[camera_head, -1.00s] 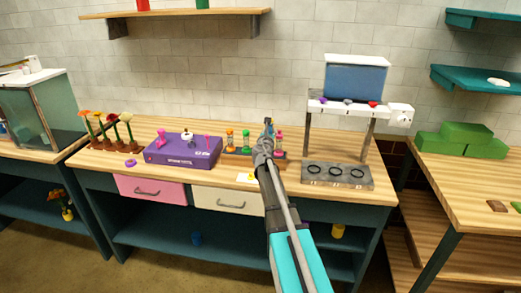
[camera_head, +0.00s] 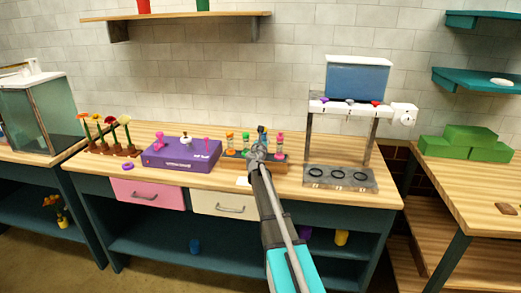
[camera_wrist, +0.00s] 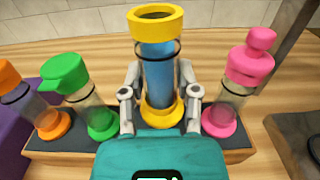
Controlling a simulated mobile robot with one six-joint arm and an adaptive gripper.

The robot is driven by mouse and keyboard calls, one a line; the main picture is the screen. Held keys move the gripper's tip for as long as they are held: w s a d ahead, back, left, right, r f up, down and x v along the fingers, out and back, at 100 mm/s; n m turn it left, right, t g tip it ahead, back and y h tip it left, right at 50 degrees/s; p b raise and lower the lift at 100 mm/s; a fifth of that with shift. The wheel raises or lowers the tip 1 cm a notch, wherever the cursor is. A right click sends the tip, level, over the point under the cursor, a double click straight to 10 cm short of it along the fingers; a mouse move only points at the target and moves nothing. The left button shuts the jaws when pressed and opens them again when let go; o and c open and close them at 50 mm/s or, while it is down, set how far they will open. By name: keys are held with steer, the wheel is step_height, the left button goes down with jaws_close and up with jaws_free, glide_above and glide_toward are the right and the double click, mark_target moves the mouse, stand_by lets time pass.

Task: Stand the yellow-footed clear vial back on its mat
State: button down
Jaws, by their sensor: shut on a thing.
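The clear vial (camera_wrist: 158,75) has an open yellow collar, a yellow foot and blue contents. In the wrist view it is upright between the fingers of my gripper (camera_wrist: 161,97), which is shut on it. Its foot is over or in the dark-topped wooden rack (camera_wrist: 75,146); I cannot tell whether it touches. In the head view my gripper (camera_head: 258,150) is at the rack, and the vial's blue part (camera_head: 262,132) shows just above it.
Green-capped (camera_wrist: 80,85) and orange-capped (camera_wrist: 28,105) vials stand left of the held vial, and a pink-capped vial (camera_wrist: 240,85) stands close on its right. A purple box (camera_head: 180,155) is left of the rack. A grey ringed stand (camera_head: 340,177) is to its right.

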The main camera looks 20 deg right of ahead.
steer(key=shift+w+f+b, duration=0.5)
steer(key=shift+f+b, duration=0.3)
steer(key=shift+b, duration=0.05)
steer(key=shift+f+b, duration=1.2)
steer(key=shift+f, duration=0.2)
steer(key=shift+c, duration=1.7)
jaws_free()
steer(key=shift+s+r, duration=0.1)
steer(key=shift+r, duration=0.2)
steer(key=v, duration=1.2)
